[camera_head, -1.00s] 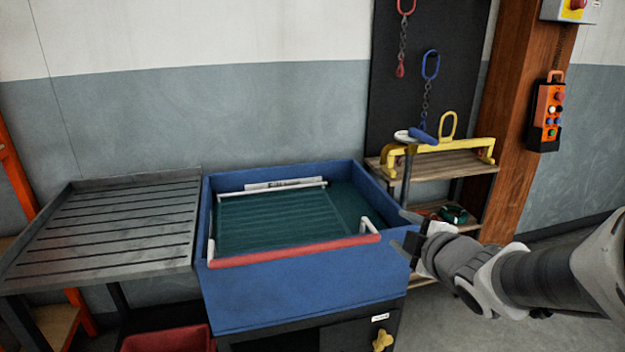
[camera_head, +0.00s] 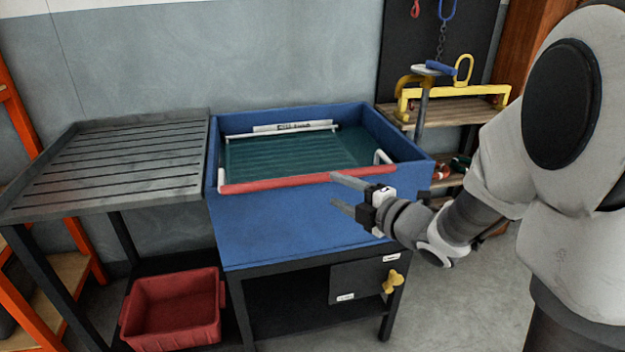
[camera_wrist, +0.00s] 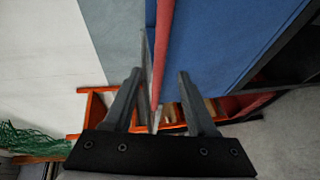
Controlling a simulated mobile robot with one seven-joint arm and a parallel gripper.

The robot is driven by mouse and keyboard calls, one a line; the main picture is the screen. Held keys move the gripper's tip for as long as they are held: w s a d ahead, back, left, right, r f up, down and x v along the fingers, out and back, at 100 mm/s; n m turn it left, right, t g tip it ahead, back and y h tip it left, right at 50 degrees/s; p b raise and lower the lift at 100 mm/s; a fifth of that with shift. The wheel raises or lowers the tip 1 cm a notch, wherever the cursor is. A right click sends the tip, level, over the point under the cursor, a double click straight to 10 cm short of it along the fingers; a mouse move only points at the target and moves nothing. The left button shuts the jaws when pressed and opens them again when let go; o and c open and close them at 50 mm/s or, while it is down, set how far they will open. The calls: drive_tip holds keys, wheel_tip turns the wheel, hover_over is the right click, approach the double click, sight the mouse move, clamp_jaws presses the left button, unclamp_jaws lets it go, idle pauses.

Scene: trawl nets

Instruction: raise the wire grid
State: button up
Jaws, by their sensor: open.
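A blue tub (camera_head: 290,230) holds dark green liquid, and the wire grid (camera_head: 285,153) shows faintly as lines under its surface. A red bar (camera_head: 270,184) with white end brackets runs along the tub's front rim; a white bar lies along the back. My gripper (camera_head: 334,190) is open and empty, in front of the tub near the right part of the red bar. In the wrist view the red bar (camera_wrist: 162,50) runs down the picture between the two open fingers (camera_wrist: 158,78). I cannot tell whether the fingers touch it.
A grey slatted drain table (camera_head: 120,165) adjoins the tub on the left, with a red crate (camera_head: 175,310) below. A yellow lifting beam (camera_head: 455,91) sits on a shelf at right. A yellow valve handle (camera_head: 392,281) sticks out below the tub.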

sight(316, 180)
drive_tip(key=b+x, duration=0.1)
drive_tip(key=x, duration=0.9)
drive_tip(key=shift+b, duration=0.3)
drive_tip(key=shift+c, duration=0.2)
drive_tip(key=shift+s, duration=0.1)
clamp_jaws()
idle(0.6)
